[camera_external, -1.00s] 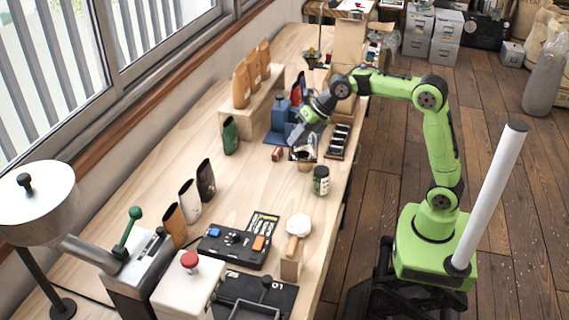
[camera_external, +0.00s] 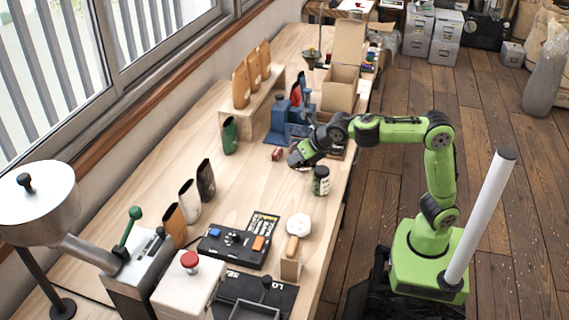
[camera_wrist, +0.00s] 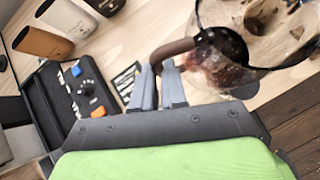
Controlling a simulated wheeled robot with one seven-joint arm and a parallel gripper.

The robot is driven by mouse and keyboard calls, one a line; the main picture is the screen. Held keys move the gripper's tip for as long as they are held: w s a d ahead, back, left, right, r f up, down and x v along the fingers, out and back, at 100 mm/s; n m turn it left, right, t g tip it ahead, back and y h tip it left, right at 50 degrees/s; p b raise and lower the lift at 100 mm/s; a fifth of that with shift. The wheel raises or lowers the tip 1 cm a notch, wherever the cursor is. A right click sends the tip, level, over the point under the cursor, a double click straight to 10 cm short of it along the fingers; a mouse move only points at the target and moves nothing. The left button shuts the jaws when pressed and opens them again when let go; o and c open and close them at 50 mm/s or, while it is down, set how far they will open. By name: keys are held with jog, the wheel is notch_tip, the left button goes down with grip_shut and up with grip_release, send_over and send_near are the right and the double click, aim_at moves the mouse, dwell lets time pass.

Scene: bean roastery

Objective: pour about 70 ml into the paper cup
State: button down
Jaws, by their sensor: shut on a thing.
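In the wrist view my gripper (camera_wrist: 160,72) is shut on the brown handle (camera_wrist: 173,50) of a clear glass jug (camera_wrist: 222,72). The jug is tilted in that picture and holds dark reddish-brown liquid. I cannot make out the paper cup for certain; brownish shapes show through and beside the glass in the wrist view, too unclear to name.
A black control box (camera_external: 235,246) and upright pouches (camera_external: 190,200) are nearer the camera.

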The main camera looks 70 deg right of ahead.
jog(key=shift+a+f+n+t+h+p, duration=0.15)
jog(key=shift+a+f+h, duration=0.05)
jog(key=shift+f+h, duration=0.25)
jog(key=shift+a+f+n+t+h+p, duration=0.2)
jog(key=shift+f+h, duration=0.15)
jog(key=shift+f, duration=0.15)
dwell(1.4)
